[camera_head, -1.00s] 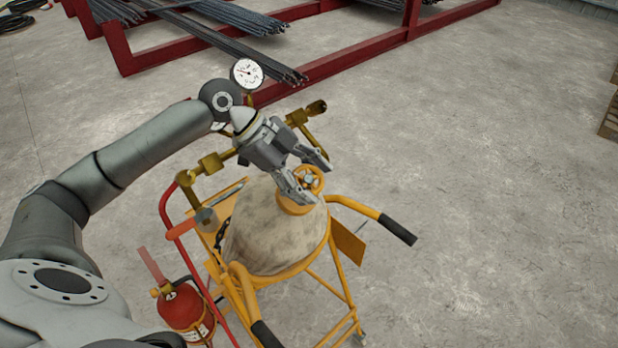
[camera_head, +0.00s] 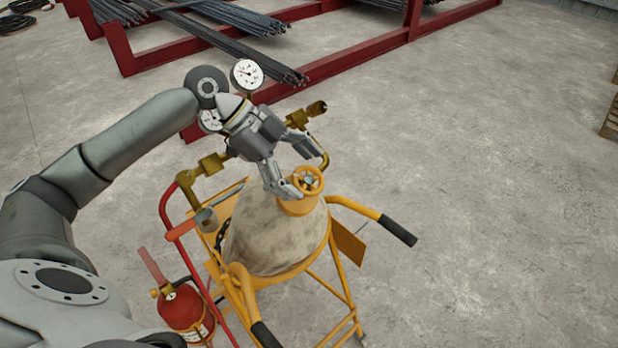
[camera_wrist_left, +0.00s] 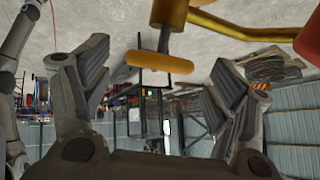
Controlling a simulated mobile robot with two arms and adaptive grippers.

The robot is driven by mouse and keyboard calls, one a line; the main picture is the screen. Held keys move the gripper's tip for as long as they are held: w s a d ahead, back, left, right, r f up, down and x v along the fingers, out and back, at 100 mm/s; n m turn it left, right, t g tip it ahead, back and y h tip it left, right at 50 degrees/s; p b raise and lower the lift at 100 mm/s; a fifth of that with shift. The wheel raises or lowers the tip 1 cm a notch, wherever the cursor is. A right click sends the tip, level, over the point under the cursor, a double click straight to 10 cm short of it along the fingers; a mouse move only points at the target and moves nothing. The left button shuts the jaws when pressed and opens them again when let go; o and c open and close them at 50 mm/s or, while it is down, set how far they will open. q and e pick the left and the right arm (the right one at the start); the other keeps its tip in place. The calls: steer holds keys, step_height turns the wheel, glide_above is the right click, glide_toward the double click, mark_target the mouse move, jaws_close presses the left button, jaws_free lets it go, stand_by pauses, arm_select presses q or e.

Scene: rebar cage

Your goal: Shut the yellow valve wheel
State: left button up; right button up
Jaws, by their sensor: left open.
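The yellow valve wheel (camera_head: 309,180) sits on top of a pale, dirt-stained gas cylinder (camera_head: 268,235) in a yellow trolley. My left gripper (camera_head: 300,168) is open and empty, just behind and left of the wheel in the head view. One finger is close beside the wheel's left side; I cannot tell whether it touches. In the left wrist view the wheel (camera_wrist_left: 160,62) shows edge-on, ahead of and between the two spread fingers (camera_wrist_left: 158,62). My right gripper is not in view.
Brass regulator fittings (camera_head: 212,165) and round gauges (camera_head: 247,74) are close to the left wrist. The trolley's black-gripped handle (camera_head: 396,229) sticks out right. A red fire extinguisher (camera_head: 186,313) hangs left. A red rebar rack (camera_head: 330,74) stands behind.

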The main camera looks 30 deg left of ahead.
arm_select(q)
steer(key=v, duration=0.8)
steer(key=shift+a+r, duration=0.25)
steer(key=shift+r, duration=0.05)
